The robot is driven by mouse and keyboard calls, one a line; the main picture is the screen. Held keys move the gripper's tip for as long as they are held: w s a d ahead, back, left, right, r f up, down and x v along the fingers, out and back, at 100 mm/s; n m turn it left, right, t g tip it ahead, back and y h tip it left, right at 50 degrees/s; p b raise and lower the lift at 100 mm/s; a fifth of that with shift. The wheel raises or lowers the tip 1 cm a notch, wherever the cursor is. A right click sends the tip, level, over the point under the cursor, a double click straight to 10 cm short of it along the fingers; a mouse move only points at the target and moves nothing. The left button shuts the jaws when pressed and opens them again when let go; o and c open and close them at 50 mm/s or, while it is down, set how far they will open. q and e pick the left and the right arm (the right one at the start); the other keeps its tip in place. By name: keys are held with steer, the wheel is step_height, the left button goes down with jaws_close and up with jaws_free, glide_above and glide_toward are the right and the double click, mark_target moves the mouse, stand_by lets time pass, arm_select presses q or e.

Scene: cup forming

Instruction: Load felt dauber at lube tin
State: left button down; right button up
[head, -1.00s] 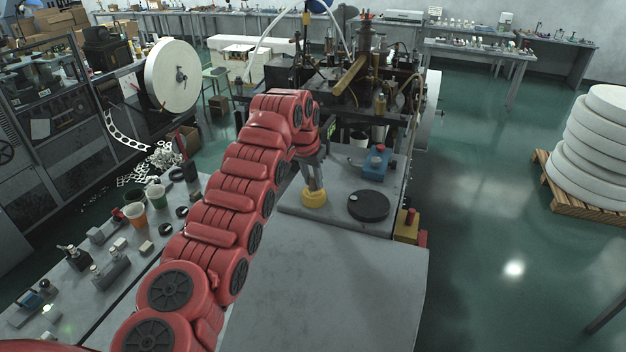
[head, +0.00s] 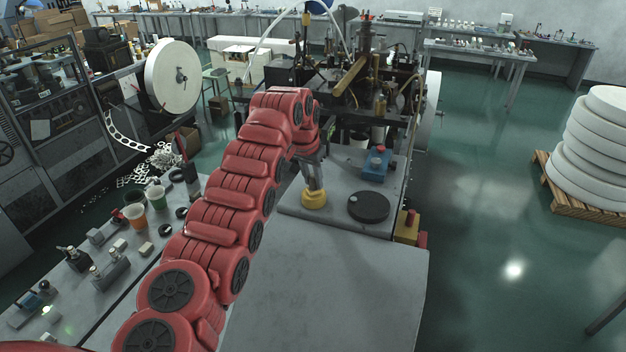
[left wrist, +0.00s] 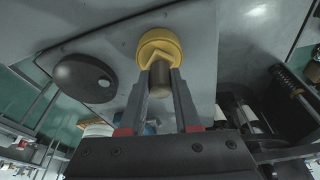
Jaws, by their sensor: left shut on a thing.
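My left gripper (head: 313,186) points down at a short yellow round piece (head: 313,199), which looks like the lube tin, on the grey bench top. In the left wrist view the two fingers (left wrist: 160,84) are shut on a brownish cylinder (left wrist: 160,80), which looks like the felt dauber. Its far end meets the yellow piece (left wrist: 160,40); whether it is inside or only touching is hidden. A flat black disc (head: 368,207) with a small pale spot lies to the right; the left wrist view shows it too (left wrist: 84,78). My right gripper is not in view.
A blue block (head: 376,164) stands behind the black disc, near the dark machine (head: 350,85). A yellow and red box (head: 408,228) sits at the bench's right edge. Cups and small parts stand on the left bench (head: 120,250). The front grey surface (head: 330,280) is clear.

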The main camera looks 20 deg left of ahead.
mark_target(313, 176)
arm_select(q)
step_height(313, 176, up, 4)
steer(key=shift+r+p, duration=0.15)
steer(key=shift+p, duration=0.6)
steer(key=shift+r, duration=1.05)
